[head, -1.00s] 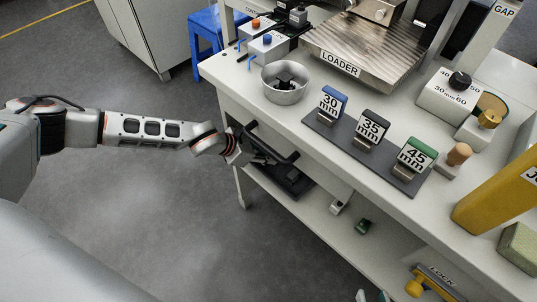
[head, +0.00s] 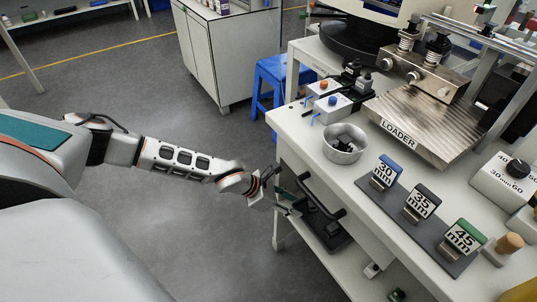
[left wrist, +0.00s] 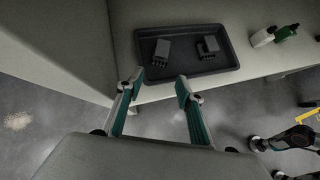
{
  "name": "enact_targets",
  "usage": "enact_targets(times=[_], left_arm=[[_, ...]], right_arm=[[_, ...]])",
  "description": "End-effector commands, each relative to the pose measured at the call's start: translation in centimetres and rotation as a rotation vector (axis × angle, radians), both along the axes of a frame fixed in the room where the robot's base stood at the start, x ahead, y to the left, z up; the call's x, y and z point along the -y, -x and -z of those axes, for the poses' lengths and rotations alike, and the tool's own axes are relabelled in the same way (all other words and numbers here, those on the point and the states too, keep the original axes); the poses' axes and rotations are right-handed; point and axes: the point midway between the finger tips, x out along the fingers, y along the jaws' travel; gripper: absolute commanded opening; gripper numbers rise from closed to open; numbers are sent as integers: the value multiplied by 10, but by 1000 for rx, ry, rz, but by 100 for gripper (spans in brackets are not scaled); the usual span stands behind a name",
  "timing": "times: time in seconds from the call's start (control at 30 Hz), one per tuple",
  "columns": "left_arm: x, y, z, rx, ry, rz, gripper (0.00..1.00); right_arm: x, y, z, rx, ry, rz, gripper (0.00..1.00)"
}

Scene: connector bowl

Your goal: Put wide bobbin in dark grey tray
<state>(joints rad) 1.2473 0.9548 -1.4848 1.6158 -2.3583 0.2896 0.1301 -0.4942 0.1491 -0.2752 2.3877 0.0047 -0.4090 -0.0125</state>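The dark grey tray (head: 338,240) sits on the shelf under the bench top. In the left wrist view the tray (left wrist: 232,66) holds two dark, ridged blocks (left wrist: 161,50) (left wrist: 208,46), lying apart. I cannot tell whether either is the wide bobbin, and nothing else in view is clearly it. My left gripper (head: 288,201) is beside the bench front, near the tray. In the left wrist view its fingers (left wrist: 160,88) are spread with nothing between them, in front of the tray's near edge. Part of my right arm (left wrist: 298,138) shows at the lower right there; its grip is unclear.
A metal bowl (head: 344,144) with dark pieces stands on the bench top. A dark handle (head: 322,200) juts from the bench front above the tray. Small white and green items (left wrist: 274,35) lie right of the tray. Labelled gauge blocks (head: 422,205) stand farther right.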

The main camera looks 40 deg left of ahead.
Motion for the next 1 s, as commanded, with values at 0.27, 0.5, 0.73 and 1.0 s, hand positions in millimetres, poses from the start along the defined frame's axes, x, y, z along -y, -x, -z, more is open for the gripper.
enact_targets(times=[0.27, 0.5, 0.73, 1.0], left_arm=[[-36, 38, -2, 2, -1, -1, 37], [-47, 52, -1, 2, 1, 1, 37], [-48, 53, 0, 2, 1, 1, 37], [-48, 53, 0, 2, 1, 1, 37]], right_arm=[[10, 2, 5, -9, 43, -9, 24], [12, 8, 9, -23, 48, -8, 24], [11, 8, 9, -24, 46, -7, 24], [10, 5, 7, -17, 42, -6, 24]])
